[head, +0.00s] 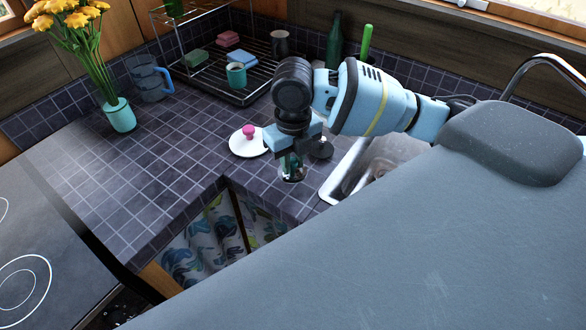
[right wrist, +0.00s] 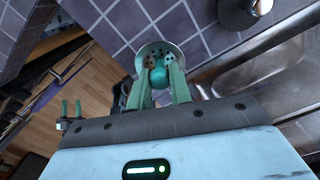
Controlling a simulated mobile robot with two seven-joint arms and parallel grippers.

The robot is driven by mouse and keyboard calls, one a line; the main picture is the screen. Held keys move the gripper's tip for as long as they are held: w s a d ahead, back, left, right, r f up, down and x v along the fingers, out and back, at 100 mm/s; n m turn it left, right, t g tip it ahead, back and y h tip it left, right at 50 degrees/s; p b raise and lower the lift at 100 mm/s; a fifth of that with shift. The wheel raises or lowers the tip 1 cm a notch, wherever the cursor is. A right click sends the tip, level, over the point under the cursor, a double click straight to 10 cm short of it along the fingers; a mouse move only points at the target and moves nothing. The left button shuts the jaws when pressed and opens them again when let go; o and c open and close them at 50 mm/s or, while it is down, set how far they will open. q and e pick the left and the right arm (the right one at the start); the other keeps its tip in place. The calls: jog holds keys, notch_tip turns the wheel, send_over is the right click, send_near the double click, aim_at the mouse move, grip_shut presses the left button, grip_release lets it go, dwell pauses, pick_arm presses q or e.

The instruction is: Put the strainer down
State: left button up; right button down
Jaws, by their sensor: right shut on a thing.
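The strainer (right wrist: 160,75) is a small round metal piece with holes and a teal knob. My right gripper (right wrist: 158,66) is shut on the knob, with one green finger on each side. In the head view my right gripper (head: 291,163) points down, and the strainer (head: 293,175) shows partly below its fingers. It is over the dark tiled counter (head: 195,165), close to the counter's front edge and left of the sink. I cannot tell whether it touches the tiles.
A white lid with a pink knob (head: 247,141) lies just left of the gripper. The sink (head: 385,160) is to the right. Tiles at the left are clear.

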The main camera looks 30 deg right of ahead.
aim_at(293, 166)
jog(key=shift+s+f, duration=0.1)
jog(key=shift+f, duration=1.45)
jog(key=shift+f, duration=0.15)
jog(key=c, duration=1.3)
grip_release()
notch_tip(293, 166, up, 12)
jog(key=shift+r, duration=0.2)
